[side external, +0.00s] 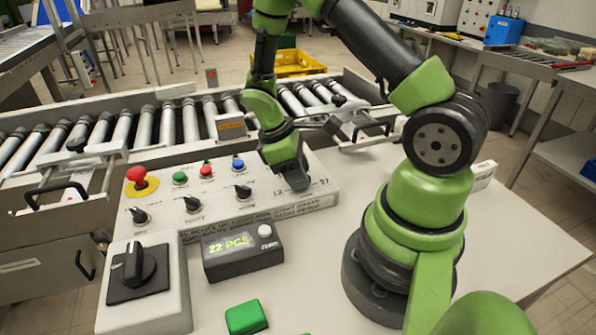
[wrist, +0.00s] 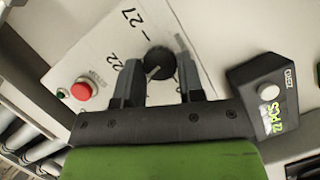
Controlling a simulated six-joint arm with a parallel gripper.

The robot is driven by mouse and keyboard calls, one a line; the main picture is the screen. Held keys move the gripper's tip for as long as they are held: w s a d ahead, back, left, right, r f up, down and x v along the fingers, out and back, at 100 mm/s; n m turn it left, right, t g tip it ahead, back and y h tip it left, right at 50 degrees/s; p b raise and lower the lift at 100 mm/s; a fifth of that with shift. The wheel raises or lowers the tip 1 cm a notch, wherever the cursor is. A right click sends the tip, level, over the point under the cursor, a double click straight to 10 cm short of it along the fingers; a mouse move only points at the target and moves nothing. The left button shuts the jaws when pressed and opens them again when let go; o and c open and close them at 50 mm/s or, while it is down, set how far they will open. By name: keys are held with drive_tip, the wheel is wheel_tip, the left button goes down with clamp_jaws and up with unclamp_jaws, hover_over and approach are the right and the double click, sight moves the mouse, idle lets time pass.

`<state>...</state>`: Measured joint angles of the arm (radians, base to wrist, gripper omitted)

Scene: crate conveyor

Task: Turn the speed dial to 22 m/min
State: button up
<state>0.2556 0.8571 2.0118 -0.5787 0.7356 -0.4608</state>
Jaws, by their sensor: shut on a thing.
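My gripper (side external: 291,176) is down at the right end of the white control panel (side external: 260,205), and it hides the speed dial in the side view. In the wrist view, the round black dial knob (wrist: 159,64) sits between the two fingers of my gripper (wrist: 157,72), which are shut on it. A light line shows on the knob. The printed numbers 22 (wrist: 120,68) and 27 (wrist: 130,18) stand beside it, with 22 nearer the left finger. I cannot tell exactly which number the line meets.
Three other black knobs (side external: 192,204), small coloured buttons (side external: 206,171) and a red mushroom button (side external: 137,176) are on the panel. The roller conveyor (side external: 167,125) runs behind.

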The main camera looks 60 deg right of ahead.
drive_tip(key=m+y, duration=0.1)
drive_tip(key=m, duration=0.2)
drive_tip(key=shift+d+m, duration=0.15)
drive_tip(key=shift+m, duration=0.25)
drive_tip(key=shift+d+m+y, duration=0.1)
drive_tip(key=shift+m+y, duration=0.9)
drive_tip(key=shift+m, duration=0.9)
drive_tip(key=o, duration=0.9)
drive_tip(key=v, duration=1)
